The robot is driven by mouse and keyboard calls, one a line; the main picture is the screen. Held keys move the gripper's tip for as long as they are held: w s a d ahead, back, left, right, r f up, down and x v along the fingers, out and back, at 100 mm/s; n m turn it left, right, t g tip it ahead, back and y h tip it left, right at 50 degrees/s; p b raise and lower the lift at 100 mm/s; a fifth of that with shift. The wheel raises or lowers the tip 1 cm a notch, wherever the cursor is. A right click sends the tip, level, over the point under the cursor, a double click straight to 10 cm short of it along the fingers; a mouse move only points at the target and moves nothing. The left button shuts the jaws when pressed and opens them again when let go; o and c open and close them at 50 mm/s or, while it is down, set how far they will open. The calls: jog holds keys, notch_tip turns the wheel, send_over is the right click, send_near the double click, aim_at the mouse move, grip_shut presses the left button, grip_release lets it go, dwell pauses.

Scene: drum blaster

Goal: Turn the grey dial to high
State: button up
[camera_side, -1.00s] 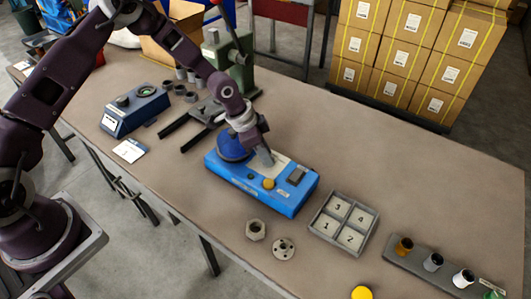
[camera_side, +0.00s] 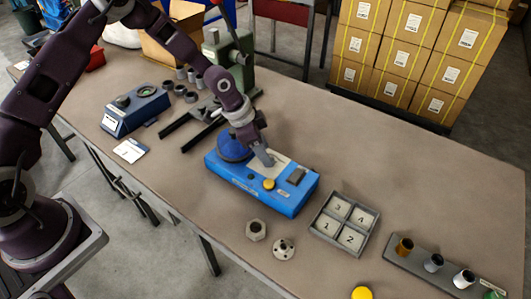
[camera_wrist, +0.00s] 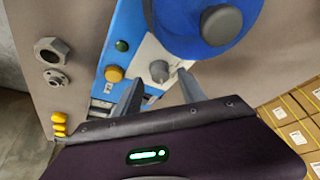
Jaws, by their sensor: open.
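The grey dial (camera_wrist: 159,71) is a small round knob with a pointed grip on the pale plate of the blue machine (camera_wrist: 119,40). In the side view, my gripper (camera_side: 268,161) is over the machine's pale plate and hides the dial. In the wrist view, my open gripper (camera_wrist: 161,77) has one finger on each side of the dial, with the dial near the fingertips. I cannot tell whether the fingers touch it. I cannot read the dial's setting.
A large blue drum (camera_side: 233,147), a yellow button (camera_side: 269,184) and a grey block (camera_side: 296,176) are close by on the machine. A numbered tray (camera_side: 321,222), a hex nut (camera_side: 256,230) and a flanged part (camera_side: 284,248) lie in front. The table's right back is clear.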

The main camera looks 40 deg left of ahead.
jog(key=v, duration=0.5)
jog(key=shift+r, duration=0.2)
notch_tip(320, 180, up, 10)
jog(key=n+y, duration=0.1)
jog(key=y, duration=0.2)
send_over(256, 164)
jog(key=s+a, duration=0.3)
jog(key=s, duration=0.2)
jog(key=s+a+r+n+y, duration=0.1)
jog(key=s+a+r+n, duration=0.2)
jog(key=s+r, duration=0.55)
jog(key=s+r+n+t, duration=0.1)
jog(key=s+r+n, duration=0.1)
jog(key=s, duration=0.7)
jog(key=s+r+n+t, duration=0.1)
jog(key=s+r+n, duration=0.2)
jog(key=s, duration=0.6)
jog(key=shift+d+r+h, duration=0.3)
jog(key=shift+d+r, duration=0.1)
